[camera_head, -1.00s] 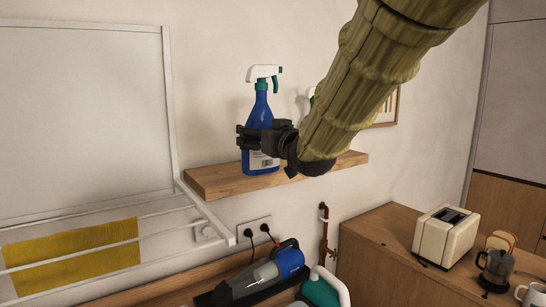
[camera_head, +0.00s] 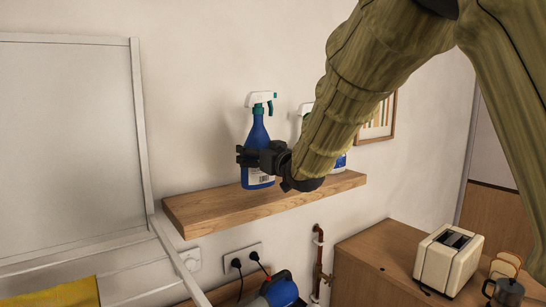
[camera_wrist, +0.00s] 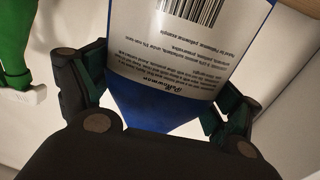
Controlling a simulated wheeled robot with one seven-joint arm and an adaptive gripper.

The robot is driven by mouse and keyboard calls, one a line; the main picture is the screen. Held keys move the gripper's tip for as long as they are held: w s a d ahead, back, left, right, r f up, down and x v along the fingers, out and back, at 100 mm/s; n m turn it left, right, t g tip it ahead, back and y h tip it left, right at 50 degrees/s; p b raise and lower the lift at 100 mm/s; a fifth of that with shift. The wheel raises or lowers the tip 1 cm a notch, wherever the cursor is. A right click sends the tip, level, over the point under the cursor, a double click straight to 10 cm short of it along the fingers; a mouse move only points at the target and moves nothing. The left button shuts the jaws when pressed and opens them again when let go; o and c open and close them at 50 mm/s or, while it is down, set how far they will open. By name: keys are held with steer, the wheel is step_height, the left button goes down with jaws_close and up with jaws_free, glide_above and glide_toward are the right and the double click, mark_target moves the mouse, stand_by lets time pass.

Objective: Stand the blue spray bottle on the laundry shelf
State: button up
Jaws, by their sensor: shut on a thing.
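The blue spray bottle (camera_head: 258,137) has a white and green trigger head and stands upright at the wooden laundry shelf (camera_head: 200,212). My gripper (camera_head: 262,158) is shut around its body from the right. In the wrist view the bottle's white label with a barcode (camera_wrist: 180,50) fills the middle, between the two fingers of my gripper (camera_wrist: 155,95). The bottle's base appears at or just over the shelf top; I cannot tell if it touches.
A second bottle (camera_head: 305,108) stands on the shelf to the right, mostly hidden behind my arm. Below are sockets (camera_head: 242,260), a copper pipe (camera_head: 317,262) and a toaster (camera_head: 448,258). The shelf's left part is clear.

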steer(key=w+d+p, duration=0.1)
steer(key=w+d+r+p, duration=0.1)
steer(key=w, duration=0.1)
steer(key=shift+w+d+r, duration=0.1)
steer(key=shift+d+r, duration=0.1)
steer(key=shift+d, duration=0.15)
steer(key=shift+w+p, duration=0.35)
steer(key=shift+p, duration=0.05)
steer(key=w+f+p, duration=0.2)
steer(key=f, duration=0.1)
steer(key=w+f+p, duration=0.1)
steer(key=f, duration=0.1)
steer(key=shift+w+d, duration=0.2)
steer(key=shift+d, duration=0.2)
steer(key=shift+s, duration=0.25)
steer(key=o, duration=1.4)
steer(key=shift+a, duration=0.1)
steer(key=shift+s, duration=0.1)
steer(key=shift+r, duration=0.1)
